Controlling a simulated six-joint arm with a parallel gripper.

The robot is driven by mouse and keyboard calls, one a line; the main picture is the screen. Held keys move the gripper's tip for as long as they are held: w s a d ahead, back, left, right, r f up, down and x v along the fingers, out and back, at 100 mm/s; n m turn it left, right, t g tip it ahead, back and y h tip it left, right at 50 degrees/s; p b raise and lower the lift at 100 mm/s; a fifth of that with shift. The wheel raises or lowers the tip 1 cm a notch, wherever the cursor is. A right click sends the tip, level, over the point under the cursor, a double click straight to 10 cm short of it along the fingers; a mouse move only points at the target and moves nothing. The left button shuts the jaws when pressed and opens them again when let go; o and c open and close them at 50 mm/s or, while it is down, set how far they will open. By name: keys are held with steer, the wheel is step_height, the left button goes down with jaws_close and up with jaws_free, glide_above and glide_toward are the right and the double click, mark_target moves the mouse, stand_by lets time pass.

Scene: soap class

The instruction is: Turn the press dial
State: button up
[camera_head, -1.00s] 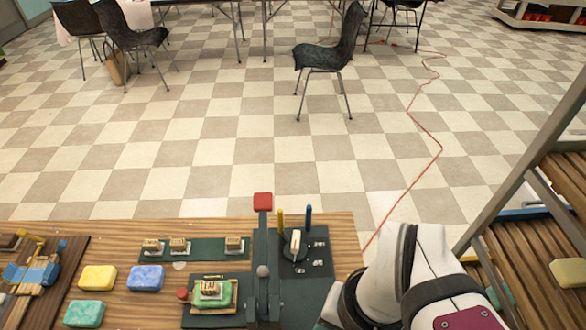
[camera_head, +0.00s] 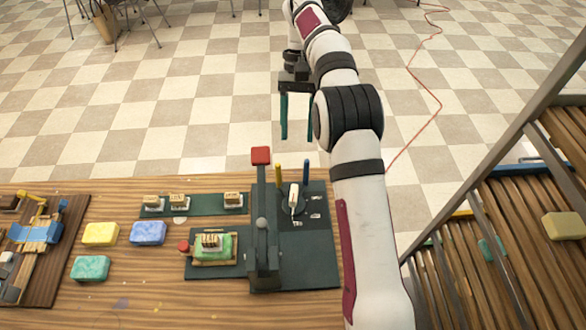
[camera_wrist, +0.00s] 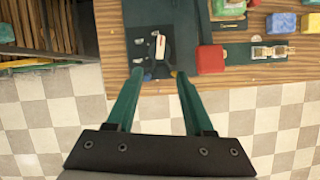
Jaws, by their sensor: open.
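The press dial (camera_head: 294,200) is a dark round knob with a pale pointer, set on the dark base plate of the press (camera_head: 262,235). A yellow post (camera_head: 278,175) and a blue post (camera_head: 306,172) stand just behind it. In the wrist view the dial (camera_wrist: 159,48) shows ahead of the fingertips, between and beyond them. My gripper (camera_head: 297,138) hangs above and beyond the table's far edge, its green fingers apart and empty. In the wrist view my gripper (camera_wrist: 155,80) is open, touching nothing.
The press has a red-topped lever (camera_head: 261,156). Yellow (camera_head: 100,234), blue (camera_head: 148,233) and green (camera_head: 90,268) soaps sit further left. A slatted wooden rack (camera_head: 500,245) stands on the right.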

mark_target(294, 192)
steer(key=x, duration=1.5)
steer(key=shift+w, duration=0.1)
steer(key=shift+c, duration=0.3)
jaws_close()
stand_by(0.4)
